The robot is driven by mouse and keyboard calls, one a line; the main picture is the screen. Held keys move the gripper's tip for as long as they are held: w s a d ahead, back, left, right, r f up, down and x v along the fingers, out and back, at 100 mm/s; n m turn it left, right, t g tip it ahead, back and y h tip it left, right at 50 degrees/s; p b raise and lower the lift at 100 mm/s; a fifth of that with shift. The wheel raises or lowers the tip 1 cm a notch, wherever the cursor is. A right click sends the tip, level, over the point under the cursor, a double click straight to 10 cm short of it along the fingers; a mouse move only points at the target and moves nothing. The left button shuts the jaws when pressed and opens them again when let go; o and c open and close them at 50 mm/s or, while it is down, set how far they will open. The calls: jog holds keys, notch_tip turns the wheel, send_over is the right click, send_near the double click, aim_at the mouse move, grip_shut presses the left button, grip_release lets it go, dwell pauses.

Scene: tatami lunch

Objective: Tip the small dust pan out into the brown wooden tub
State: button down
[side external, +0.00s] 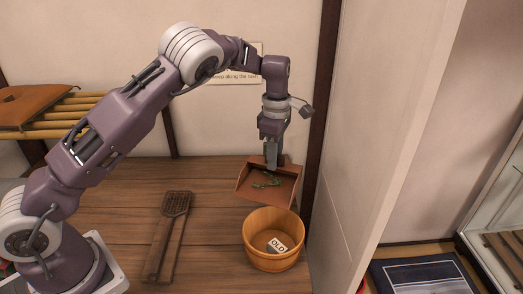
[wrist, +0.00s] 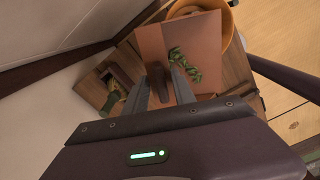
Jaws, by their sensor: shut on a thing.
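The small dust pan (side external: 250,192) is reddish brown with raised sides and holds a few green leafy scraps (side external: 268,183). My gripper (side external: 271,164) is shut on the dust pan's handle at the back; the handle shows between the fingers in the wrist view (wrist: 158,84). The pan looks about level, its open front edge facing the tub. In the wrist view the tub's rim (wrist: 229,38) is partly hidden behind the pan (wrist: 205,38).
A slatted wooden tool (side external: 175,204) lies on the wooden table (side external: 120,200) left of the tub. A pale panel (side external: 370,120) rises close on the right. In the wrist view a wooden piece with a dark opening and something green (wrist: 110,102) sits left of the fingers.

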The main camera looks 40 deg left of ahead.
aim_at(287, 169)
jog(key=shift+m, duration=0.4)
jog(key=d, duration=0.4)
jog(key=shift+w+d, duration=0.15)
notch_tip(287, 169, down, 5)
jog(key=shift+f, duration=0.15)
jog(key=s+t, duration=0.1)
jog(key=s+r+t+y, duration=0.1)
jog(key=t, duration=0.1)
jog(key=s+d+r+t, duration=0.1)
jog(key=s+t, duration=0.1)
jog(key=shift+y, duration=0.3)
jog(key=shift+s+d+r+t+y, duration=0.15)
jog(key=shift+s+d+t+y, duration=0.05)
jog(key=shift+s+t, duration=0.4)
jog(key=shift+s+d+r+t+y, duration=0.2)
jog(key=shift+s+t, duration=0.3)
jog(key=shift+t, duration=0.2)
jog(key=shift+w, duration=0.1)
